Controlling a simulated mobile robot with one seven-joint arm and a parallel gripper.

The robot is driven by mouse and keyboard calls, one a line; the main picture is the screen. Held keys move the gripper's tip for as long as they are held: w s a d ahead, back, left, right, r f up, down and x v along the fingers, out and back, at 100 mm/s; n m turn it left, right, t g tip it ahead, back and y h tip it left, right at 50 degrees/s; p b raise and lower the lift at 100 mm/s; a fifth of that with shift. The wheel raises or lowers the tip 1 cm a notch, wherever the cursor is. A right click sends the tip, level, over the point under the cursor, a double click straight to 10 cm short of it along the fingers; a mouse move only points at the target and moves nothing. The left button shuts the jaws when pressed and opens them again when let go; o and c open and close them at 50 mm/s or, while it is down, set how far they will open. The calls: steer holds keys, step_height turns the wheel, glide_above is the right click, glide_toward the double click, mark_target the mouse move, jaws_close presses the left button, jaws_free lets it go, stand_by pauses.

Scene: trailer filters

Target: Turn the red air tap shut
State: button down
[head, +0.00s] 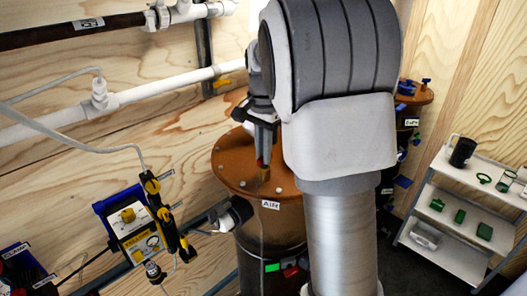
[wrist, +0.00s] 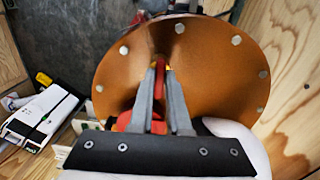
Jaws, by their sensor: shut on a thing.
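The red air tap (head: 260,163) sits on a short brass stem on the orange-brown lid of a tank (head: 235,165). In the head view only a small bit of red shows under my fingertips. My gripper (head: 262,150) points down from above and is shut on the tap. In the wrist view my gripper's two fingers (wrist: 161,68) close together over the middle of the lid (wrist: 225,60), with a little red and yellow at their tips. The fingers hide most of the tap, so its handle's angle cannot be told.
White and dark pipes (head: 125,98) run along the wooden wall behind. A yellow and blue device (head: 135,222) with hoses hangs left of the tank. A second orange-topped tank (head: 412,92) and a grey shelf rack (head: 462,225) stand at the right.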

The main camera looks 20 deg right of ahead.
steer(key=c, duration=0.9)
jaws_free()
steer(key=shift+r, duration=0.1)
step_height(320, 180, up, 17)
steer(key=shift+r, duration=0.15)
steer(key=s+a+f+n+t+b, duration=0.1)
steer(key=s+a+f+n+t, duration=0.1)
steer(key=s, duration=0.6)
steer(key=s+a+f+n+t+b, duration=0.1)
steer(key=s+a+f+n, duration=0.3)
steer(key=f, duration=0.5)
steer(key=s+a+f+n+t+b, duration=0.1)
steer(key=s+f+n, duration=0.4)
steer(key=s, duration=0.6)
steer(key=shift+s+a+f+n+t+b, duration=0.15)
steer(key=shift+a+n+t+b, duration=0.05)
steer(key=shift+a+n+t, duration=0.25)
steer(key=shift+s+a+f+n+t+b, duration=0.15)
steer(key=shift+a+n+t, duration=0.2)
steer(key=shift+a+n, duration=0.1)
